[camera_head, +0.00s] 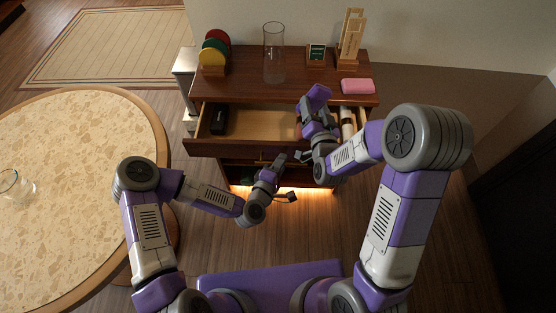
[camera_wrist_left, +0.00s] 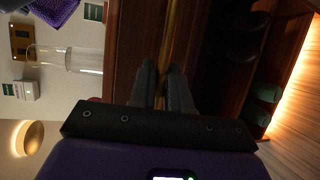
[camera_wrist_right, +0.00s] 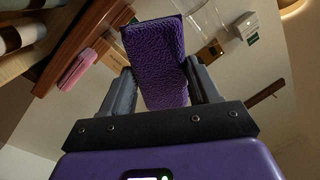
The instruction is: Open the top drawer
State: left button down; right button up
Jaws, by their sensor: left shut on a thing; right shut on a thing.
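The top drawer (camera_head: 262,125) of the dark wooden cabinet stands pulled out, with its inside in view. My left gripper (camera_head: 279,161) is low at the drawer's front. In the left wrist view its fingers (camera_wrist_left: 161,85) are shut on a long brass bar handle (camera_wrist_left: 173,35); the handle is partly hidden in the head view. My right gripper (camera_head: 309,108) is over the right part of the drawer, shut on a purple textured block-like thing (camera_head: 319,92). That thing also shows between the fingers in the right wrist view (camera_wrist_right: 155,60).
A black object (camera_head: 219,119) and pale rolls (camera_head: 347,124) lie in the drawer. On the cabinet top stand coloured discs (camera_head: 215,50), a glass vase (camera_head: 274,60), a small green-faced box (camera_head: 316,54), a wooden holder (camera_head: 350,45) and a pink item (camera_head: 357,86). A round table (camera_head: 85,190) is at left.

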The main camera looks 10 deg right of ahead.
pick_arm(q)
jog(key=c, duration=1.4)
grip_release()
jog(key=shift+c, duration=0.2)
jog(key=p+v, duration=0.5)
jog(key=v, duration=0.7)
jog(key=shift+a, duration=0.1)
